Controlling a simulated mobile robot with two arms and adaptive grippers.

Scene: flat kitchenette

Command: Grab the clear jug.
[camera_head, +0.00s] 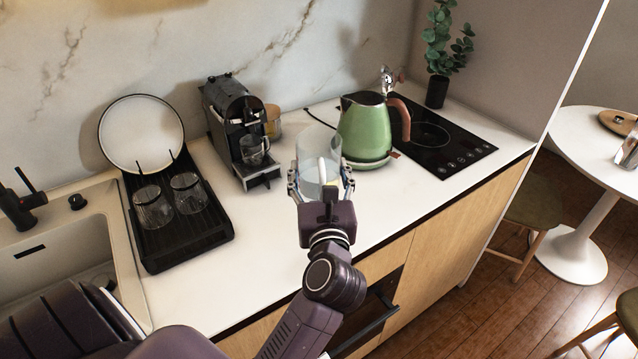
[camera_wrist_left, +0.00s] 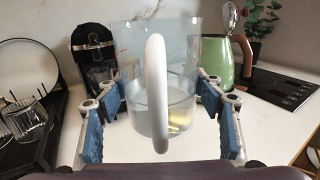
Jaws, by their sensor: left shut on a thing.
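The clear jug (camera_head: 319,153) stands upright at the front of the counter, between the coffee machine and the green kettle. It has a white handle, which faces me in the left wrist view (camera_wrist_left: 157,92), and some clear liquid in its lower part. My left gripper (camera_head: 321,186) has its fingers on both sides of the jug and is shut on it. In the left wrist view its blue-padded fingers (camera_wrist_left: 160,120) flank the jug's body. Whether the jug's base touches the counter is hidden by my gripper. My right gripper is not in view.
A green kettle (camera_head: 365,130) stands close right of the jug, beside a black hob (camera_head: 440,145). A coffee machine (camera_head: 238,130) with a glass is to the left. A black drying rack (camera_head: 185,235) holds glasses and a plate (camera_head: 141,133). The front counter (camera_head: 250,230) is clear.

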